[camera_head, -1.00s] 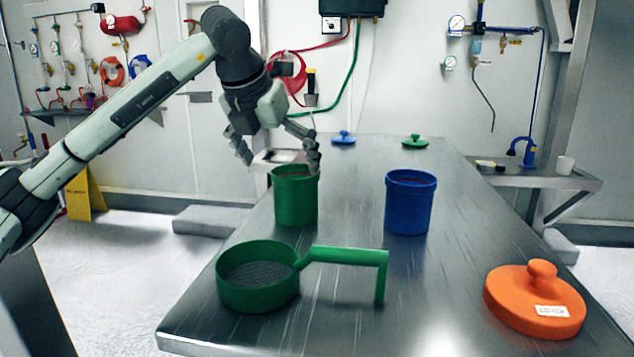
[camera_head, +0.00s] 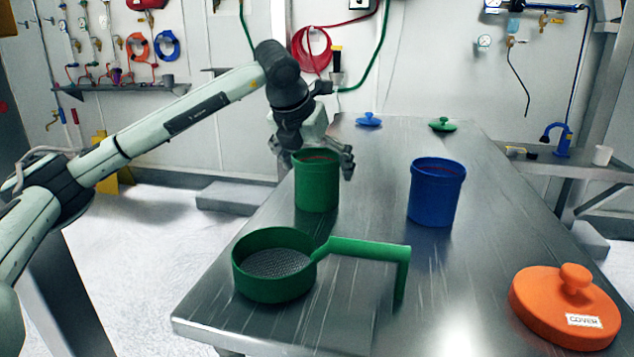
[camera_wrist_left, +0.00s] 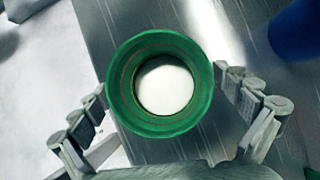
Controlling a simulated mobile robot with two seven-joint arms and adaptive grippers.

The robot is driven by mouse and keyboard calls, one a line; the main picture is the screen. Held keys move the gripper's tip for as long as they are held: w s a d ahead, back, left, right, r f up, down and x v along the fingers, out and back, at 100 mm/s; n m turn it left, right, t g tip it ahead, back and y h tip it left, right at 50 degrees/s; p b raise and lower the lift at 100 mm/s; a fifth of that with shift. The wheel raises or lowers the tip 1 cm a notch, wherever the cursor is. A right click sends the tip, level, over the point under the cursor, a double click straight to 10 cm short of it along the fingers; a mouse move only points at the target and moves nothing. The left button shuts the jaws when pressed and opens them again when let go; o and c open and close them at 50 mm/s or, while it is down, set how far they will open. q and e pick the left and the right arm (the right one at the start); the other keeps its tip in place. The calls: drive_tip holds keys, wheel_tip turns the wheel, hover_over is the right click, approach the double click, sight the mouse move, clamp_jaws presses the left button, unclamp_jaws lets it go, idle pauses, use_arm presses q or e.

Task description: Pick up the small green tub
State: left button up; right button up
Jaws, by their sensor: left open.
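The small green tub (camera_head: 317,185) stands upright on the steel table, left of the blue tub. My left gripper (camera_head: 317,165) is open above and around its rim, one finger to each side. In the left wrist view the tub (camera_wrist_left: 118,82) is seen from above, with a round white patch inside. The fingers (camera_wrist_left: 160,105) lie left and right of it, spread apart. I cannot tell whether either finger touches the tub. My right gripper is not in view.
A green sieve with a handle (camera_head: 245,279) lies in front of the tub. The blue tub (camera_head: 436,195) is to the right, an orange lid (camera_head: 540,300) at front right. Blue (camera_head: 369,121) and green (camera_head: 442,126) lids lie at the back. The table (camera_head: 480,240) is clear between.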

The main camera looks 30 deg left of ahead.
use_arm(q)
drive_tip(key=c, duration=1.3)
drive_tip(key=shift+r, duration=0.55)
drive_tip(key=shift+c, duration=0.2)
drive_tip(key=s+a+r+b, duration=0.1)
drive_tip(key=s+a+r, duration=0.3)
drive_tip(key=a+r, duration=0.6)
drive_tip(key=shift+s+a, duration=0.2)
drive_tip(key=shift+a, duration=0.25)
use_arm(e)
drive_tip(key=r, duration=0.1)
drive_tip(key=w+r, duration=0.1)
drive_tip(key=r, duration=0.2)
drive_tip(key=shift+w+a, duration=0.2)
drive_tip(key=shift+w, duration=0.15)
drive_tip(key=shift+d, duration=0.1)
use_arm(q)
drive_tip(key=shift+r+p, duration=0.95)
drive_tip(key=shift+r, duration=1.55)
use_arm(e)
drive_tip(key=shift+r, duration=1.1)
